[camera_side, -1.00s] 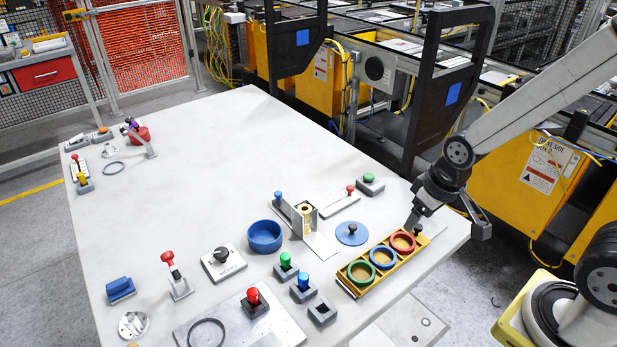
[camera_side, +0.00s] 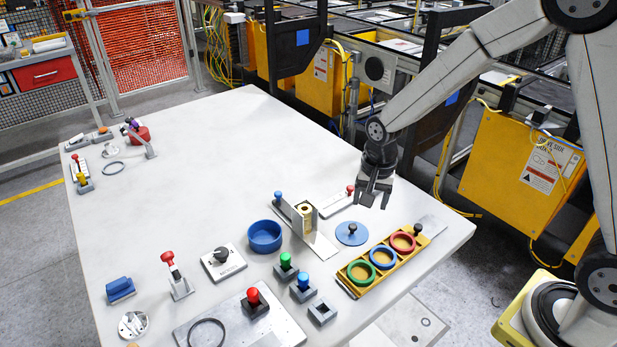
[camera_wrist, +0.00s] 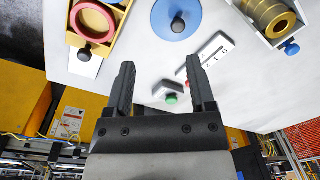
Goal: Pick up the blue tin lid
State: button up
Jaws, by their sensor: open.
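The blue tin lid (camera_side: 351,234), a flat blue disc with a dark knob, lies on the white table. It shows at the top of the wrist view (camera_wrist: 190,16), knob upward. My gripper (camera_side: 373,204) is open and empty, pointing down above the table, a little behind and to the right of the lid in the side view. In the wrist view the two dark fingers (camera_wrist: 160,88) are spread apart, with the lid beyond their tips. A blue round tin (camera_side: 265,235) stands open to the left of the lid.
A metal bracket with a brass cylinder (camera_side: 306,222) stands left of the lid. A red-knobbed slider plate (camera_side: 337,203) lies behind it. The table's far middle is clear.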

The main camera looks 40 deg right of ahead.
aim_at(353, 226)
jog(key=w+m, duration=0.1)
jog(key=w+f+m, duration=0.2)
jog(key=shift+w+a+f+m+g, duration=0.2)
jog(key=shift+w+a+m+g, duration=0.05)
jog(key=shift+m+g, duration=0.05)
jog(key=shift+f, duration=1.3)
jog(key=shift+f, duration=0.15)
jog(key=shift+f, duration=2.45)
grip_shut()
